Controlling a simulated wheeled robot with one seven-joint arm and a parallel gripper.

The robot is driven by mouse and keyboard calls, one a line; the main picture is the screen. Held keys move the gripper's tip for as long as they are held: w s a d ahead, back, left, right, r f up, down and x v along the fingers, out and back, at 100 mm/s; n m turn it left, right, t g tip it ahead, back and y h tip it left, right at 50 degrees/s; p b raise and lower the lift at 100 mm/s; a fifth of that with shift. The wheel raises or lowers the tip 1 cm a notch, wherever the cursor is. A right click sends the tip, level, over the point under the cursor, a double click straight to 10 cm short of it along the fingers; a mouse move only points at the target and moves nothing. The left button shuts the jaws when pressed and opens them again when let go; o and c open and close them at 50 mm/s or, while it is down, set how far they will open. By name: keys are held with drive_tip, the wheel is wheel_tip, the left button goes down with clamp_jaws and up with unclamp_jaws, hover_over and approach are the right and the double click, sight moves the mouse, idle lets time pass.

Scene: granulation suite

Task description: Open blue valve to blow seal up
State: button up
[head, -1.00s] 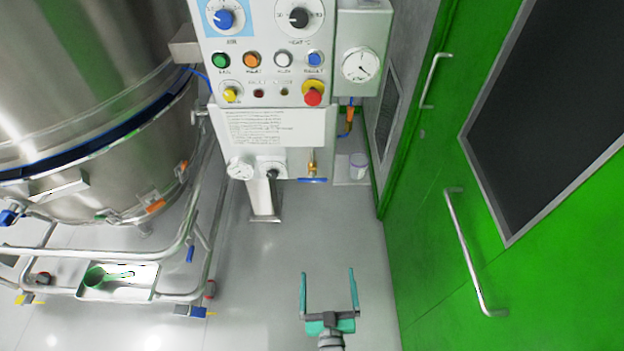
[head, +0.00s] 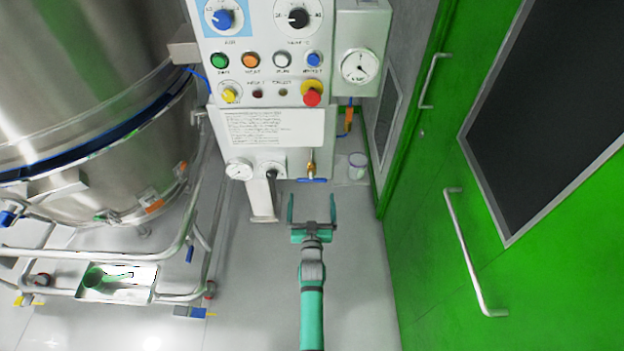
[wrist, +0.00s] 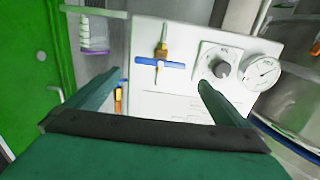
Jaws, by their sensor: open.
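The blue valve (head: 312,180) is a blue lever on a brass fitting under the control panel, its handle lying crosswise to the brass pipe. In the wrist view the blue lever (wrist: 160,63) shows ahead, between and beyond the fingers. My gripper (head: 312,208) is open and empty, just below the valve in the head view, with its teal fingers pointing toward it. A gap between the fingertips and the lever shows in the wrist view. The seal (head: 95,150) looks like the dark blue band around the steel vessel. No contact with the valve is visible.
A black knob (wrist: 221,68) and a round gauge (wrist: 262,72) sit beside the valve. A second blue-handled fitting with an orange part (head: 348,122) hangs to the right. A white tub (head: 357,165) stands behind. The green door (head: 440,240) bounds the right side.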

sight(312, 181)
drive_tip(key=shift+w, duration=5.05)
drive_tip(key=c, duration=0.9)
